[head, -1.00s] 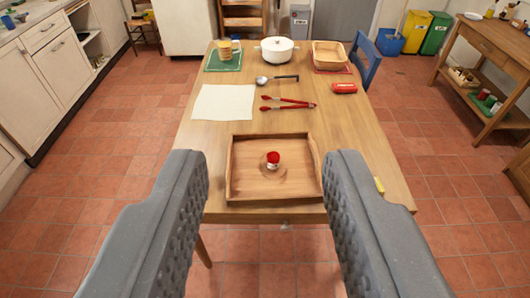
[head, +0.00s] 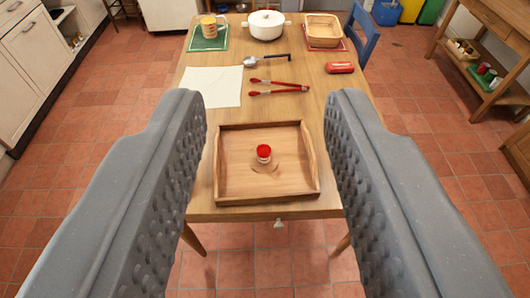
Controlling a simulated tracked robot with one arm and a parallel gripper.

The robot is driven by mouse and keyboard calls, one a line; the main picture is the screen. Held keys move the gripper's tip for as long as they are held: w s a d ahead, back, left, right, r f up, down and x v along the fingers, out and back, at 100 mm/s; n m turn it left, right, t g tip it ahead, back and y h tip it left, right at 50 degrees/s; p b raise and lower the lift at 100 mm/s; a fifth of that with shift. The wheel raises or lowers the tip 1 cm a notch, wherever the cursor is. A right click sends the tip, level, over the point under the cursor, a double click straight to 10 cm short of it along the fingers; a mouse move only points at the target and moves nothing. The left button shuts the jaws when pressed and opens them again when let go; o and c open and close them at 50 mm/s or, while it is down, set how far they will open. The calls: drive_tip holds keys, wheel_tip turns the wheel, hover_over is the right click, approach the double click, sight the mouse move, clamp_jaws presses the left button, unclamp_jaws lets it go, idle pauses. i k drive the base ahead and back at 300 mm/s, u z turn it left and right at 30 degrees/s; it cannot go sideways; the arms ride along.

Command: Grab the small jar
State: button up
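The small jar (head: 264,153) has a red lid and stands upright in the wooden tray (head: 302,188) at the near end of the table. My gripper (head: 266,110) is open and empty, its two grey padded fingers wide apart at the left and right of the picture. The jar shows between the fingers, farther off and not touched by them. Nothing hides the jar.
On the wooden table (head: 310,109) beyond the tray are red tongs (head: 275,88), a white cloth (head: 212,86), a ladle (head: 262,62), a red case (head: 339,67), a white pot (head: 266,25) and a basket (head: 323,30). A blue chair (head: 364,36) stands at right.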

sight(264, 151)
drive_tip(key=u, duration=2.5)
drive_tip(key=k, duration=0.65)
drive_tip(key=z, duration=1.35)
drive_tip(key=i, duration=1.05)
drive_tip(key=z, duration=0.05)
